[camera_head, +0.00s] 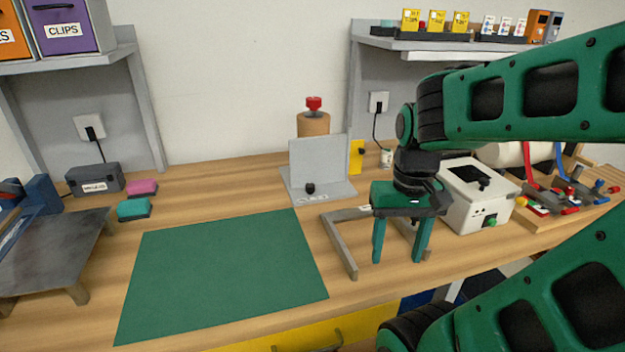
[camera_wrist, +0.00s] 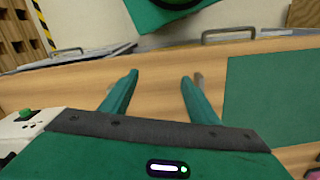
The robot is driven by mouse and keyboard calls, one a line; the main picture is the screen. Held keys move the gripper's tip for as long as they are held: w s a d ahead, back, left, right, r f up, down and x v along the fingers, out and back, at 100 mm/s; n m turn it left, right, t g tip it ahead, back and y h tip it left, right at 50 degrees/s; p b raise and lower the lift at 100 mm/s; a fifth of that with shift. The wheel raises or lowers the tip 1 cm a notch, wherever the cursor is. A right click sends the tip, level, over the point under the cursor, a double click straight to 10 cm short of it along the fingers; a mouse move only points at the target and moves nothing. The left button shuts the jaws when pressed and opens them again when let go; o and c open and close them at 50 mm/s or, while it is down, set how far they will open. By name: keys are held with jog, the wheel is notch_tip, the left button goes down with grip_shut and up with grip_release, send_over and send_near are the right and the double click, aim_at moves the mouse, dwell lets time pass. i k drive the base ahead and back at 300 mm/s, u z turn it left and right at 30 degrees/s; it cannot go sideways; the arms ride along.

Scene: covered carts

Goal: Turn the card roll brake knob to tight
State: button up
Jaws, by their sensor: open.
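A brown card roll (camera_head: 313,125) stands upright behind a grey stand (camera_head: 325,160) at the back of the bench. A red knob (camera_head: 313,103) sits on top of the roll. A small black knob (camera_head: 310,188) is at the front of the stand, above a label too small to read surely. I cannot tell which knob is the brake, or its setting. My gripper (camera_head: 398,256) points down over the bench, right of and nearer than the stand. It is open and empty, and its fingers show apart in the wrist view (camera_wrist: 160,78).
A grey metal frame (camera_head: 343,250) stands close left of my gripper. A white box with a green button (camera_head: 478,195) is close right. A green mat (camera_head: 225,275) covers the front middle. A yellow item (camera_head: 357,157) stands beside the grey stand. Shelves hang at both sides.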

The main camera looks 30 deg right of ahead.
aim_at(310, 188)
jog(key=z, duration=1.7)
jog(key=k, duration=1.1)
jog(key=u, duration=1.15)
jog(key=i, duration=1)
